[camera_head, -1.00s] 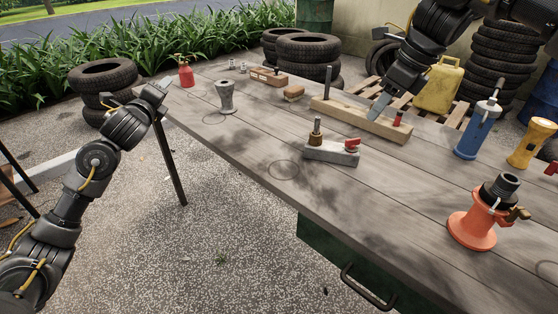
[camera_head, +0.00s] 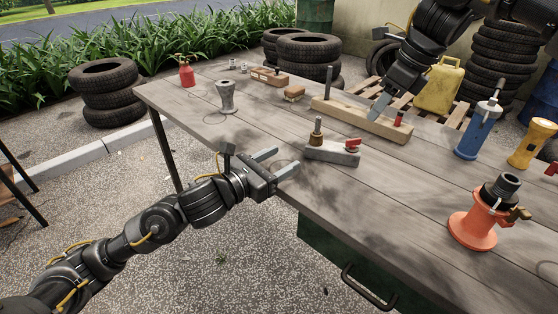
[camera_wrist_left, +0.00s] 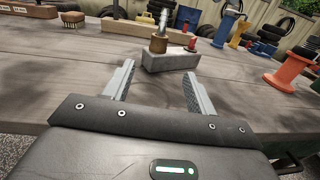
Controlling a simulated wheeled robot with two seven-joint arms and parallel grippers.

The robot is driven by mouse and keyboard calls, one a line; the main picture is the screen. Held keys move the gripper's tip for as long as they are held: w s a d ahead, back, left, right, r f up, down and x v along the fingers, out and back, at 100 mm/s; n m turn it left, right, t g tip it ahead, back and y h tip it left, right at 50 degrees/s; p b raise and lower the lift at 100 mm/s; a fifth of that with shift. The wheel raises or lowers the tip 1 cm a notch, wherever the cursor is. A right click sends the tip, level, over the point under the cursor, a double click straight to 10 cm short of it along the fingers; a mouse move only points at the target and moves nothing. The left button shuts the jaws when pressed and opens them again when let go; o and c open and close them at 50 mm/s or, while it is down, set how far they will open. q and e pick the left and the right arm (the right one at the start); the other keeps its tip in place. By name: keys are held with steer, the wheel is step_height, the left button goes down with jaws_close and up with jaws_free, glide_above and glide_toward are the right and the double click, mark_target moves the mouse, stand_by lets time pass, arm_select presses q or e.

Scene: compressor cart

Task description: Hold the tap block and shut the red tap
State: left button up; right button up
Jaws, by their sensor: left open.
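The tap block is a grey block (camera_head: 331,154) on the table, with an upright brass fitting (camera_head: 316,138) at its left end and a red tap (camera_head: 352,145) at its right end. In the left wrist view the block (camera_wrist_left: 172,62) lies just beyond the fingertips, with the red tap (camera_wrist_left: 191,45) on its far right. My left gripper (camera_head: 287,160) is open and empty, just left of the block and apart from it. My right gripper (camera_head: 376,111) is over the wooden beam at the back; its finger gap is not clear.
A wooden beam (camera_head: 345,115) with a dark post and a red-topped part lies behind the block. An orange spool-shaped stand (camera_head: 472,229), a blue cylinder (camera_head: 474,135) and a yellow lamp (camera_head: 531,143) stand to the right. The table front is clear.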

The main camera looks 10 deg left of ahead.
mark_target(312, 141)
arm_select(q)
steer(key=x, duration=1)
steer(key=shift+w+d, duration=0.2)
steer(key=shift+w, duration=0.15)
steer(key=shift+c, duration=0.3)
